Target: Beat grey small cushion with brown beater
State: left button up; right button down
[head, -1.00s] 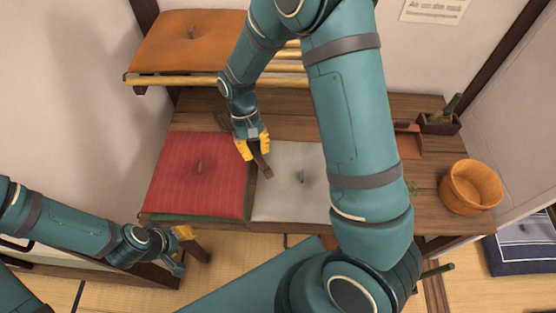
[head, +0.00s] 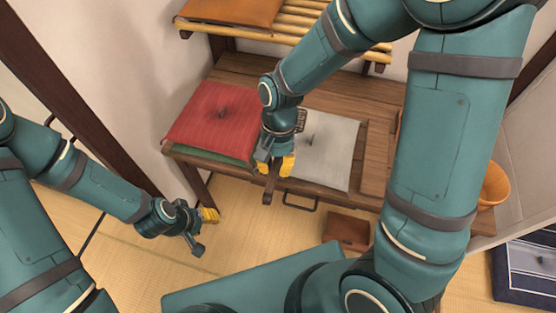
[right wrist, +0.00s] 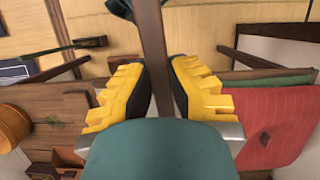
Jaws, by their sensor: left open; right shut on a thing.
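The grey small cushion (head: 330,158) lies flat on the wooden bench, right of the red cushion (head: 208,118). My right gripper (head: 275,165) is shut on the brown beater (head: 269,186), near the bench's front edge and at the grey cushion's left side. A straight piece of the beater (right wrist: 153,35) shows between the yellow fingers in the right wrist view. The beater's other end is mostly hidden by my gripper and wrist. I cannot tell whether it touches the cushion. My left gripper (head: 203,230) is open and empty over the tatami, in front of the bench.
A slatted shelf (head: 285,38) with an orange cushion (head: 235,10) is behind the bench. A wooden tub (head: 494,186) stands at the right, partly behind my arm. A brown box (head: 346,230) is below the bench front. A dark blue item (head: 525,272) lies at far right.

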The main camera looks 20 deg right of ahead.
jog(key=shift+s, duration=0.15)
notch_tip(320, 180, down, 8)
jog(key=w+g+y+b, duration=0.1)
jog(key=g+b, duration=0.1)
jog(key=b, duration=0.3)
jog(key=r+p, duration=0.2)
jog(key=r+t+p, duration=0.1)
jog(key=r+p, duration=0.1)
jog(key=r, duration=0.1)
jog(key=s+r+t+h+p, duration=0.1)
jog(key=r+p, duration=0.2)
jog(key=shift+a+r, duration=0.1)
jog(key=shift+r, duration=0.15)
jog(key=shift+f, duration=0.1)
